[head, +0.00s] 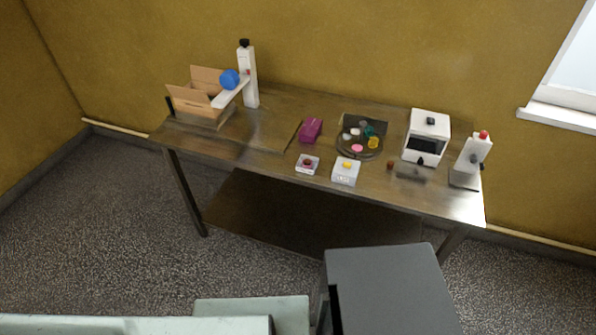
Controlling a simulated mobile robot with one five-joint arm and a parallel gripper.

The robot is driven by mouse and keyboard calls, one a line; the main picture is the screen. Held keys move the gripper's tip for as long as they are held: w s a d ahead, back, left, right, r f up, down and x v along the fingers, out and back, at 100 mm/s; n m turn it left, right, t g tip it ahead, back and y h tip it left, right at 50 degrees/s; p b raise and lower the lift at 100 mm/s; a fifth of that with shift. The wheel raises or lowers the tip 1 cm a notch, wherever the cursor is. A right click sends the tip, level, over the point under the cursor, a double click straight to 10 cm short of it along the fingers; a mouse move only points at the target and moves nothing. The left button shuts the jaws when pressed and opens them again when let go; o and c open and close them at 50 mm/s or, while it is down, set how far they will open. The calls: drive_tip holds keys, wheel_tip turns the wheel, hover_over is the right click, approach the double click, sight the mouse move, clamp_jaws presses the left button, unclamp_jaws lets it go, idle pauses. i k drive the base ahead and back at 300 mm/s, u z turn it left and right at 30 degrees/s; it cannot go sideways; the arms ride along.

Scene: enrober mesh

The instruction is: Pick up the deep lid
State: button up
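I cannot make out for certain which thing is the deep lid. Small items on the metal table (255,140) include a magenta box-like piece (311,130) near the middle. In front of it is a pale, shallow square piece (307,164) with a dark red round thing in it. A round dark tray (345,152) holds several small coloured pieces. My gripper is not in view.
An open cardboard box (198,100) and a tall white post (249,80) with a blue ball (229,79) stand at the left. A white black-fronted machine (427,135) and a red-topped white device (472,158) stand right. A grey block (390,285) is in front.

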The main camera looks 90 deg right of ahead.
sight(345, 171)
drive_tip(key=i, duration=2.65)
drive_tip(key=z, duration=4.2)
drive_tip(key=i, duration=1.05)
drive_tip(key=z, duration=0.05)
